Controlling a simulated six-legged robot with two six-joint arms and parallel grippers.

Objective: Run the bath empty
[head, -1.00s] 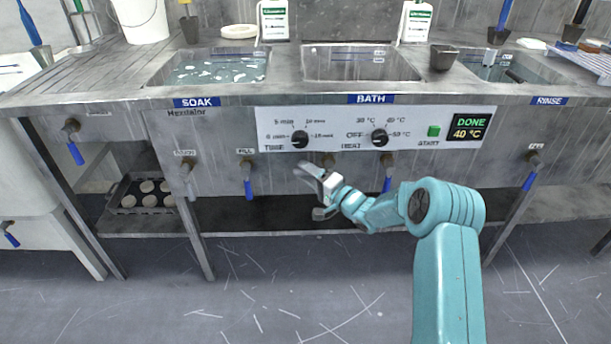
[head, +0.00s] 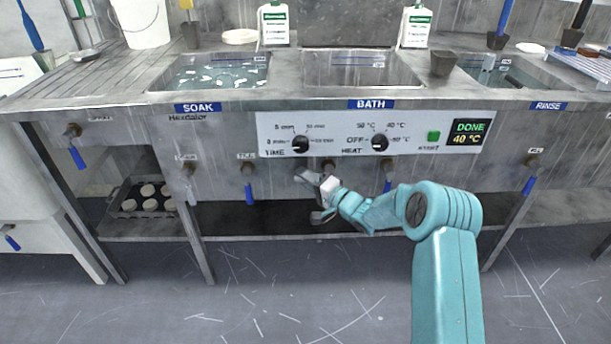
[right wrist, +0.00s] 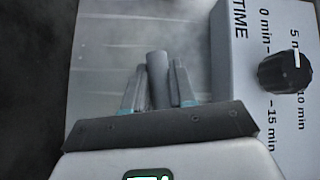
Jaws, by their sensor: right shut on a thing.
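In the right wrist view my right gripper (right wrist: 157,90) is shut on a grey-looking valve lever (right wrist: 157,72), which stands between the two fingers. The display (head: 467,132) reads DONE, 40 °C. My left gripper is not in view.
Blue-handled valves hang on either side, the fill valve (head: 249,182) left and another (head: 387,178) right. The time knob (head: 300,144) and heat knob (head: 380,142) are just above. A tray of round pieces (head: 150,205) stands on the lower shelf.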

